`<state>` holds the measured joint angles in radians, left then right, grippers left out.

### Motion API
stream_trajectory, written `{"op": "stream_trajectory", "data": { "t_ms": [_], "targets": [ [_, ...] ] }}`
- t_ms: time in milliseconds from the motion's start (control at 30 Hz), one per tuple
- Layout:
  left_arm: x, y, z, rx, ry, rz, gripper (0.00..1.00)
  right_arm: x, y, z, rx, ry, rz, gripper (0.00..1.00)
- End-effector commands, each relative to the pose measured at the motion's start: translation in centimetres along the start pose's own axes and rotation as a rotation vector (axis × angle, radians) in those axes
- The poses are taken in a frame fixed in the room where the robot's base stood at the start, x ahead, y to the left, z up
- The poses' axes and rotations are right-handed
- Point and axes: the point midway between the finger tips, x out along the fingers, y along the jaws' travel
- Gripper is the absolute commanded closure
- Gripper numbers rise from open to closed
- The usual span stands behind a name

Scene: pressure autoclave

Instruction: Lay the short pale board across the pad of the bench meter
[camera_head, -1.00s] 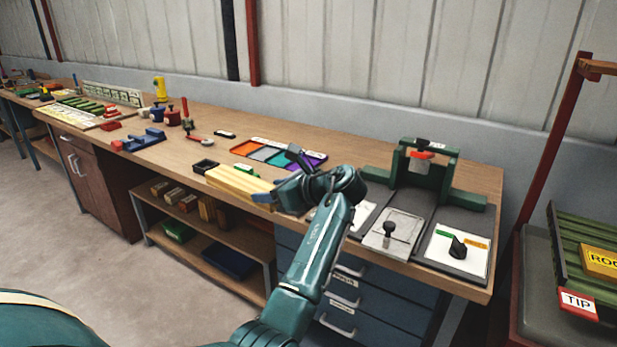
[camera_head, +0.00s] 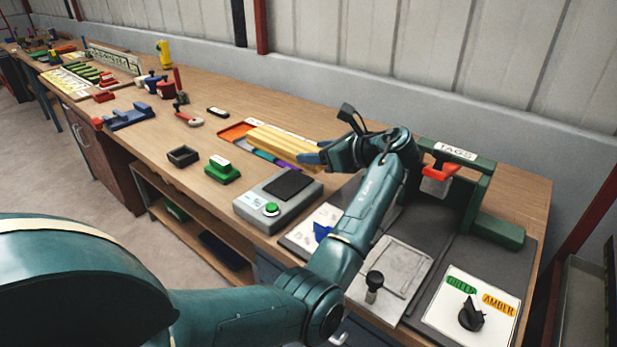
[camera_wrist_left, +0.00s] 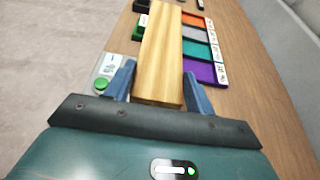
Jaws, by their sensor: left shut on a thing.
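The short pale board (camera_head: 284,146) is a yellowish wooden bar. My left gripper (camera_head: 314,157) is shut on its near end, and the board sticks out ahead of the fingers. In the left wrist view the board (camera_wrist_left: 161,50) runs away from between the two blue fingers. In the head view it appears over the coloured strips, behind the bench meter. The bench meter (camera_head: 252,207) is a grey box with a dark pad (camera_head: 288,184) and a green button. The pad looks bare. My right gripper is not in view.
A green block (camera_head: 222,172) and a small black tray (camera_head: 183,156) stand left of the meter. The coloured strips (camera_head: 236,131) lie behind it. A green frame (camera_head: 497,228) labelled TAGS and a switch panel (camera_head: 468,305) are to the right.

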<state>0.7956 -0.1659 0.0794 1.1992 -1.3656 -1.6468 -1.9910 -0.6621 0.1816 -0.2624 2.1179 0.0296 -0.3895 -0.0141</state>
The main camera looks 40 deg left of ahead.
Motion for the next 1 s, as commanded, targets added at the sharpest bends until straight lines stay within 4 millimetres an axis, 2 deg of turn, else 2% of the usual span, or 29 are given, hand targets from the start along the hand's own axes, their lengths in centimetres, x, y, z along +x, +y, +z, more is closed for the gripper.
{"op": "stream_trajectory", "data": {
  "t_ms": [33, 133, 367, 600, 967, 1000],
  "targets": [
    [0.4, 0.1, -1.1, 0.005, 0.0, 0.002, 0.74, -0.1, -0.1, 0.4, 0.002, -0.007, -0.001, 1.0],
    [1.1, 0.0, -2.8, 0.004, 0.0, 0.001, 0.74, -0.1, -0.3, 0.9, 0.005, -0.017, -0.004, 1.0],
    [1.9, 0.0, -4.7, 0.001, -0.001, 0.0, 0.74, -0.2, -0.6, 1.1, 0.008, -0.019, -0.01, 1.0],
    [3.1, 0.0, -7.5, 0.002, -0.001, 0.0, 0.74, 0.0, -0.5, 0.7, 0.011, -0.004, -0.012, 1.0],
    [3.2, 0.0, -7.9, 0.0, -0.001, -0.001, 0.74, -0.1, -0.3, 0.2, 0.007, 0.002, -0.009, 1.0],
    [3.2, 0.0, -8.0, 0.0, 0.001, -0.001, 0.43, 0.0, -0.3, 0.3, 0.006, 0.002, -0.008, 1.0]
  ]
}}
